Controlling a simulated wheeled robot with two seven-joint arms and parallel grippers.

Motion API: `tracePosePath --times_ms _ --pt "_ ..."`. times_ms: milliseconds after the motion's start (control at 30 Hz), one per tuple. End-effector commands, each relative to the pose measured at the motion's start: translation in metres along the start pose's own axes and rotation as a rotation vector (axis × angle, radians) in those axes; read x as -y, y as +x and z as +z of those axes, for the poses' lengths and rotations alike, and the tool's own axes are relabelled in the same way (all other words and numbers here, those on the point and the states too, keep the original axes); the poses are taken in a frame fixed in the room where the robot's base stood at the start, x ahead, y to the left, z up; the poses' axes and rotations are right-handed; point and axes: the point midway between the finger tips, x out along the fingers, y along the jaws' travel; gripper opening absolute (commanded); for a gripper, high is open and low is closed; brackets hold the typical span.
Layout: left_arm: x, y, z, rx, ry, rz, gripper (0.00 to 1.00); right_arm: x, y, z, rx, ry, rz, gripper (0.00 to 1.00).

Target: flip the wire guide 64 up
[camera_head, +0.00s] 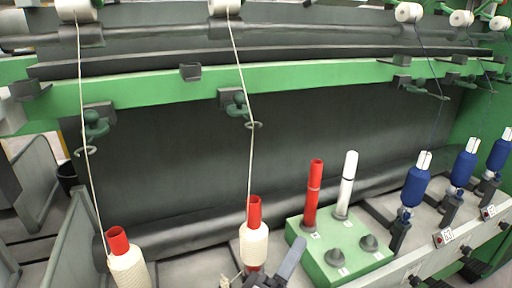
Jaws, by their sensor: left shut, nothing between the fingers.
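Several wire guides hang along the green rail. One guide (239,105) is at the centre, its wire ring beside the white thread. A second guide (94,124) is at the left, with its ring pointing down at another thread. Smaller guides (414,86) show at the right. I cannot read which one is number 64. My left gripper (291,259) is at the bottom centre, right of the white-wound bobbin (254,243). It is shut and empty, well below the central guide and apart from it. My right gripper is not in view.
A green block (334,262) with pegs holds a red tube (313,195) and a white tube (346,184). Another white bobbin (128,265) stands at lower left. Blue bobbins (415,187) stand at right. White threads run down from rollers (225,7) above.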

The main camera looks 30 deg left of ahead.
Motion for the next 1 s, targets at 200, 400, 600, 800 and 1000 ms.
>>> tracePosePath --times_ms 200,400,600,800,1000 --pt "-0.028 0.018 -0.059 -0.312 -0.648 0.406 0.0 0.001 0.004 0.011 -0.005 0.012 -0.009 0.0" --pt "-0.03 0.013 -0.086 -0.427 -0.895 0.585 0.0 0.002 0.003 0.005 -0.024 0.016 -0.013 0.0" --pt "-0.038 0.026 -0.101 -0.441 -0.922 0.611 0.0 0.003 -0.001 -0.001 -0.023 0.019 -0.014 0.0" --pt "-0.051 0.059 -0.126 -0.439 -0.919 0.61 0.0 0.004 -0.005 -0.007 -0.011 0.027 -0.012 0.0" --pt "-0.064 0.089 -0.15 -0.439 -0.917 0.61 0.0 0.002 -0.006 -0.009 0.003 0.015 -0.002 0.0"
